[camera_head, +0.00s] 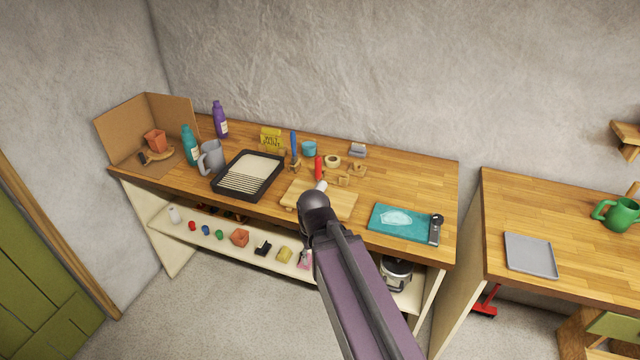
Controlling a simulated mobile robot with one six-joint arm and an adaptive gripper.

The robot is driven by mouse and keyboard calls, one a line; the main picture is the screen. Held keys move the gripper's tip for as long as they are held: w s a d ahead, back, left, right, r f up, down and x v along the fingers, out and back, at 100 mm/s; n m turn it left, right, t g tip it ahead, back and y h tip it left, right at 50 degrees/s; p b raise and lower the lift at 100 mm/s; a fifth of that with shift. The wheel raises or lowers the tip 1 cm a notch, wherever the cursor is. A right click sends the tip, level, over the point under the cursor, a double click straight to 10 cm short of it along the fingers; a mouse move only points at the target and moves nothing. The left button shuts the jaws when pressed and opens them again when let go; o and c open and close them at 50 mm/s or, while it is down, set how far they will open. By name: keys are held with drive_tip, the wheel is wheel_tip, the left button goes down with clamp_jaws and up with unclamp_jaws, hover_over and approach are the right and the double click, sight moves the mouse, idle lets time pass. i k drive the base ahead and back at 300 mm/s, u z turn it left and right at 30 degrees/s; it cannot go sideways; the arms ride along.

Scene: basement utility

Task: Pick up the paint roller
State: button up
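A short white cylinder (321,186) shows over a wooden board (335,200) on the left workbench, partly hidden by the dark rounded joint of my arm. It may be the paint roller's sleeve, but I cannot tell for sure. A red upright object (318,167) stands just behind it; I cannot tell whether they are joined. A black paint tray (222,185) with a pale ribbed inside lies left of the board. My arm reaches up from the bottom edge to the bench front. I cannot make out my gripper's fingers.
Small items line the shelf below. A grey tray (531,255) lies on the right bench.

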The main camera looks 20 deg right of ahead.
sight(322, 185)
drive_tip(key=z, duration=0.25)
drive_tip(key=i, duration=0.85)
